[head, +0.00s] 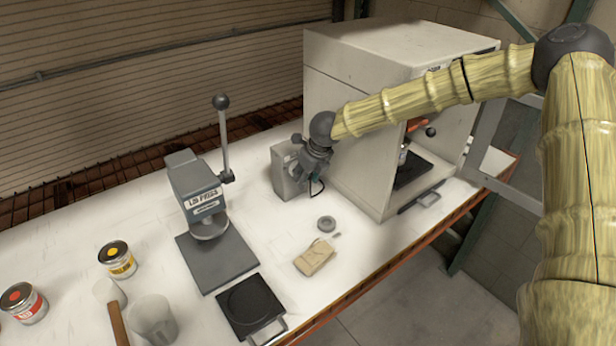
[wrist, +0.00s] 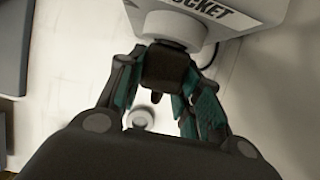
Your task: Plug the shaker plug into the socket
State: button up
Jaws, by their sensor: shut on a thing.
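The socket is a grey box (head: 285,172) standing on the table beside the large white cabinet. In the wrist view its label reads "SOCKET" (wrist: 222,12), and a pale round socket face (wrist: 172,27) sticks out below it. My gripper (head: 312,178) is at the box's right front side in the head view. It is shut on the dark shaker plug (wrist: 163,68), which lies between the fingers right up against the round face. I cannot tell how far the plug's prongs are in. A dark cord (wrist: 211,56) shows behind the right finger.
The white cabinet (head: 345,105) stands close on the right, its front open. A lid press (head: 195,190) stands to the left. A grey ring (head: 326,223) and a tan block (head: 314,257) lie in front. Cans (head: 117,260) and a scale (head: 250,305) are nearer.

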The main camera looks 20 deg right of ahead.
jog(key=shift+w, duration=0.1)
jog(key=o, duration=1.1)
jog(key=v, duration=1.2)
